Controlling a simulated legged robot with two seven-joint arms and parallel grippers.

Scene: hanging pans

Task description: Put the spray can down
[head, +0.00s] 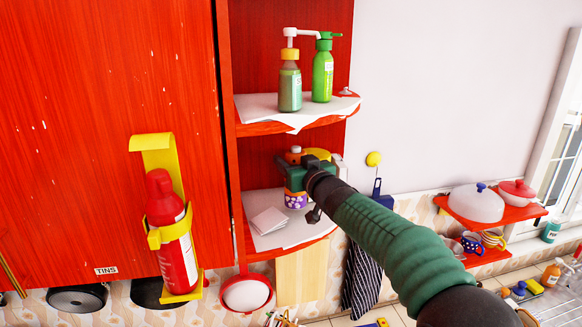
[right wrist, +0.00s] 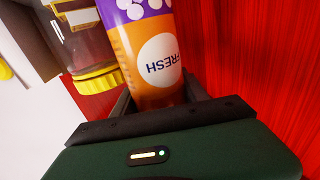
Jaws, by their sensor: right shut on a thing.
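The spray can (head: 296,200) is orange and purple with white dots and stands upright at the lower corner shelf (head: 296,239). My right gripper (head: 298,178) reaches in from the lower right and is shut around its middle, hiding part of it. In the right wrist view the can (right wrist: 150,50) shows a white round "FRESH" label and sits between the fingers of my right gripper (right wrist: 160,100). Its base is close to the white paper on the shelf; I cannot tell whether it touches. My left gripper is not in view.
A jar with a yellow lid (right wrist: 98,82) stands close beside the can. A folded white napkin (head: 268,221) lies at the shelf's front left. Two pump bottles (head: 290,86) (head: 322,76) stand on the shelf above.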

